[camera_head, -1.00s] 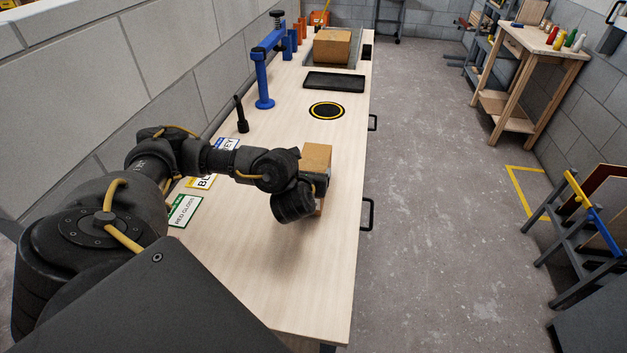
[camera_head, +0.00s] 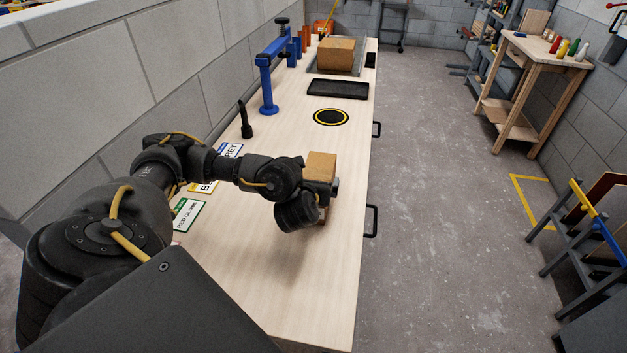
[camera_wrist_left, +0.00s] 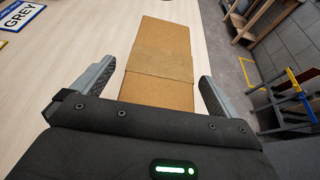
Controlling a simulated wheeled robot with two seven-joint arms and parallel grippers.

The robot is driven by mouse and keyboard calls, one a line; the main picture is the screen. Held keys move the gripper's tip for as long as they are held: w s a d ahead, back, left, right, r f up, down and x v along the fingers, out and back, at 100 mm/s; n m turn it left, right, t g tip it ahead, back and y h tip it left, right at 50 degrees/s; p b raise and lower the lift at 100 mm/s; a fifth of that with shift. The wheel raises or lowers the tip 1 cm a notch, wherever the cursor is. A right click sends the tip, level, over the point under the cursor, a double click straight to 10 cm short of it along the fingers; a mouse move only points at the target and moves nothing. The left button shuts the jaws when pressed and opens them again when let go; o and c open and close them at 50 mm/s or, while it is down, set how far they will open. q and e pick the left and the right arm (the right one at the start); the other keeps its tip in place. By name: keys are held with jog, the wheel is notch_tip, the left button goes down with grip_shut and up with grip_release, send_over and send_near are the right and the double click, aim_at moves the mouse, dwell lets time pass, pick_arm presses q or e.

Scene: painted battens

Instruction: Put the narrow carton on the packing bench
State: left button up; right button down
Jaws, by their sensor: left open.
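A narrow brown carton (camera_head: 321,166) is at the right side of the pale wooden packing bench (camera_head: 270,290), near its long edge. In the left wrist view the carton (camera_wrist_left: 158,60) shows as a long tan box with a band across it. My left gripper (camera_head: 322,192) is at the carton, its wrist hiding the carton's lower part in the head view. In the wrist view my left gripper (camera_wrist_left: 158,90) is open, one finger on each side of the carton, with a gap visible at the right finger. Whether the carton touches the bench is hidden. My right gripper is not in view.
A wider carton (camera_head: 337,51) sits at the bench's far end, behind a black tray (camera_head: 337,89). A black-and-yellow disc (camera_head: 331,117), a blue stand (camera_head: 266,85) and label cards (camera_head: 187,214) are on the bench. The near bench top is clear.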

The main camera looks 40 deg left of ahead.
pick_arm(q)
jog(key=p+v, duration=0.3)
jog(key=v, duration=0.3)
jog(key=shift+s+d+r, duration=0.1)
jog(key=shift+s+r, duration=0.1)
jog(key=shift+s, duration=0.1)
jog(key=shift+v, duration=2.7)
